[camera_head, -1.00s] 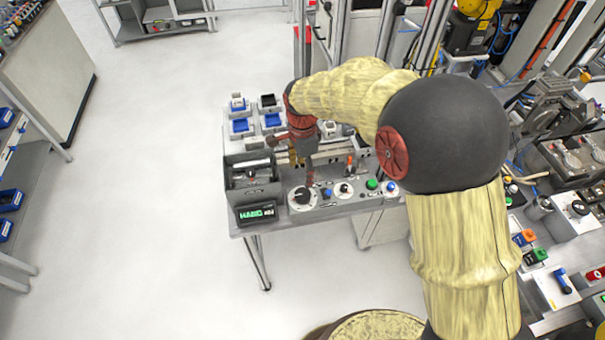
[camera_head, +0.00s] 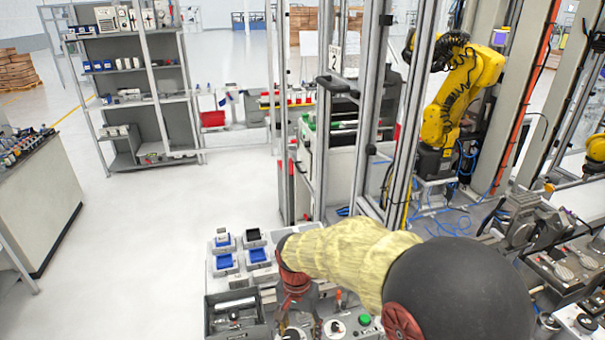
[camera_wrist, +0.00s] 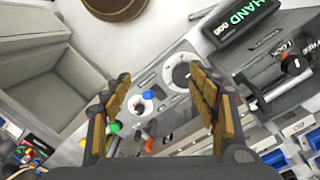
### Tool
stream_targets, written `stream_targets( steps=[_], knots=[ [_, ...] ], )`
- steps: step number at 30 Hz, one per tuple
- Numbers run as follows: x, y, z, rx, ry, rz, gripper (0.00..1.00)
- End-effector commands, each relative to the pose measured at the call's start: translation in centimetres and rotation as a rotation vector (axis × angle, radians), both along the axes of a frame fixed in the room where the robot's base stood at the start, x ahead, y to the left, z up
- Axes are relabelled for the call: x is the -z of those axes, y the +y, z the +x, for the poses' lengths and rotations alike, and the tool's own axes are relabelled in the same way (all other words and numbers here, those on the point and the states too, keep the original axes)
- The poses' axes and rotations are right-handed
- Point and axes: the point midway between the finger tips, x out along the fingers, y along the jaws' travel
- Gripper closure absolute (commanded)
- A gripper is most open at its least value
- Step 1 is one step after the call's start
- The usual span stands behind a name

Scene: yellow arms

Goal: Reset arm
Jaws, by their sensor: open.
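My gripper (camera_wrist: 163,118) is open in the wrist view, with its two tan-padded fingers wide apart and nothing between the pads. Below it, past the fingers, is the grey control panel (camera_wrist: 180,103) with a large round dial (camera_wrist: 181,70), a blue knob (camera_wrist: 148,95) and a green button (camera_wrist: 114,127). In the head view my arm reaches from the lower right over the workbench. The fingertips are low in that picture, near the panel, and hard to make out. The green button also shows in the head view (camera_head: 364,319).
Blue bins (camera_head: 225,261) and a grey box (camera_head: 233,318) stand on the bench left of my arm. Metal posts (camera_head: 378,110) rise behind it, with a yellow robot arm (camera_head: 463,88) at the back right. A shelf rack (camera_head: 125,85) stands far left. The white floor at left is clear.

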Motion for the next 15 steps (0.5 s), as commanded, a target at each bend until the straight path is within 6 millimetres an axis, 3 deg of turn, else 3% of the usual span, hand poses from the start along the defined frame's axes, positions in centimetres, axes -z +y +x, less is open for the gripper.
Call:
stream_targets(
  steps=[6, 15],
  knots=[
    [-4.8, -5.5, -5.1, -0.336, -0.058, 0.037, 0.4],
    [-9.4, -12.8, -12.5, -0.561, -0.225, 0.032, 0.4]
  ],
)
